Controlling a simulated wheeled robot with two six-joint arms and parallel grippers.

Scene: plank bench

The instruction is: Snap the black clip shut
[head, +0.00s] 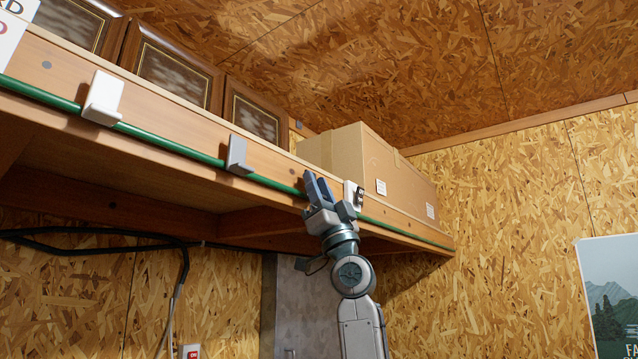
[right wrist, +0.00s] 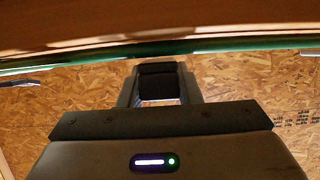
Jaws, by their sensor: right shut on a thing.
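The black clip shows in the right wrist view as a dark block (right wrist: 160,83) between my two grey fingers, just below the green hose (right wrist: 228,46). My right gripper (head: 318,186) reaches up to the shelf's front edge in the head view and is shut on the clip. The fingers hide most of the clip there, and I cannot tell whether its jaw is closed around the hose. The green hose (head: 168,141) runs along the shelf front in the head view. My left gripper is not in view.
A white clip (head: 103,98) and a grey clip (head: 238,156) sit along the hose to the left. A small white-and-black fitting (head: 354,194) is just right of my gripper. A cardboard box (head: 385,175) stands on the shelf (head: 265,165). A black cable (head: 95,236) hangs below.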

